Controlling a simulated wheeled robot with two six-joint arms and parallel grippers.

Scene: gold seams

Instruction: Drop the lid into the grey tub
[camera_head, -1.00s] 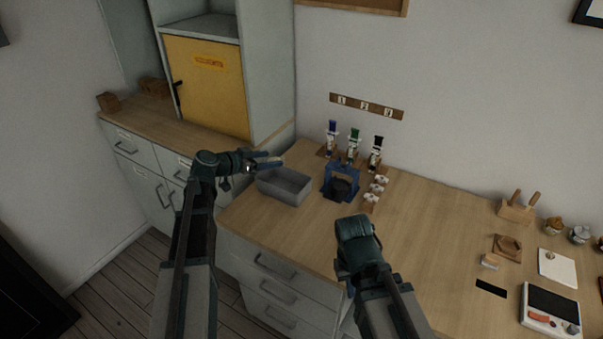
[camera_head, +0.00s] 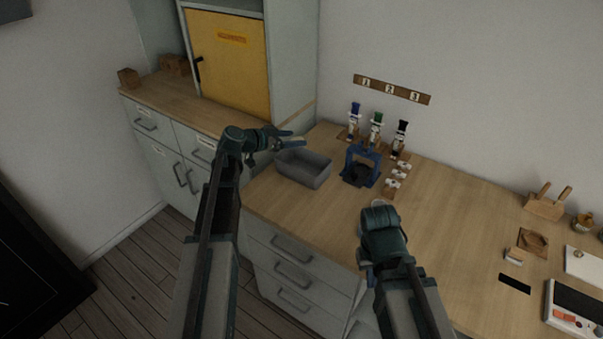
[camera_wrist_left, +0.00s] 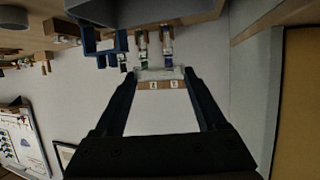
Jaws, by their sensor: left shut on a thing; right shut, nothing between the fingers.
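The grey tub (camera_head: 303,172) is an open rectangular box standing on the wooden counter near its left end. My left gripper (camera_head: 301,142) is just above the tub's far side, at the back left. It is shut on a small pale thing (camera_wrist_left: 160,73), seen between the fingertips in the left wrist view, probably the lid; its shape is hard to make out. In the head view the held thing is too small to tell. My right gripper (camera_head: 382,228) is over the front of the counter, seen from behind, empty and shut, its fingertips mostly hidden.
A blue stand (camera_head: 361,166) is right of the tub, with several capped tubes (camera_head: 376,131) behind it and small white pieces (camera_head: 397,176) beside it. A numbered board (camera_head: 391,89) hangs on the wall. A yellow cabinet door (camera_head: 229,60) is at left.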

